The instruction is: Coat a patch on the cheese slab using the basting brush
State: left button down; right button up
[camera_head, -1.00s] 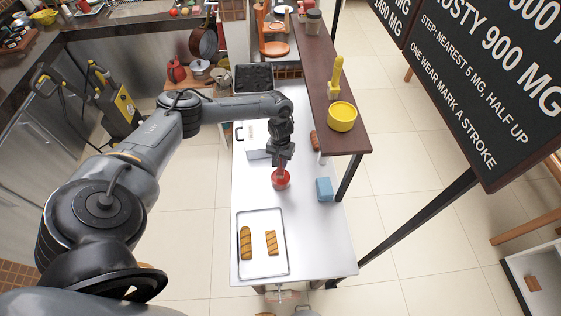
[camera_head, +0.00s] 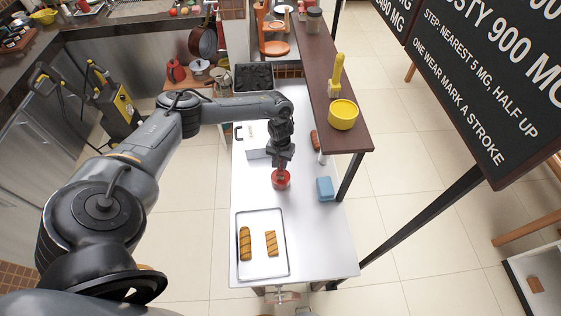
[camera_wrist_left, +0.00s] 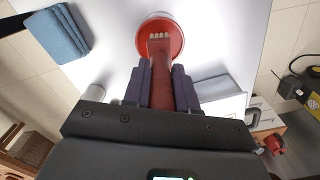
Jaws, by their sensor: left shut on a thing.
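My left gripper (camera_head: 282,163) is shut on the handle of a red basting brush, which points down at a red bowl (camera_head: 281,180) on the white table. In the left wrist view the gripper (camera_wrist_left: 161,88) holds the brush (camera_wrist_left: 163,75) between its dark fingers. Its pale bristle end shows against the inside of the red bowl (camera_wrist_left: 174,28); I cannot tell whether it touches the bottom. Two golden slabs with dark grill stripes, a left one (camera_head: 245,244) and a right one (camera_head: 271,243), lie apart on a metal tray (camera_head: 261,272) at the near end. My right gripper is not in view.
A black grill box (camera_head: 253,77) stands at the far end. The table between bowl and tray is clear.

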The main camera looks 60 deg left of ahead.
pick_arm(q)
jog(key=shift+f, duration=0.5)
dwell(0.4)
dwell(0.8)
jog(key=shift+f, duration=0.15)
dwell(1.1)
jog(key=shift+r+p, duration=0.6)
jog(key=shift+p, duration=0.3)
notch_tip(320, 180, up, 6)
jog(key=p, duration=0.7)
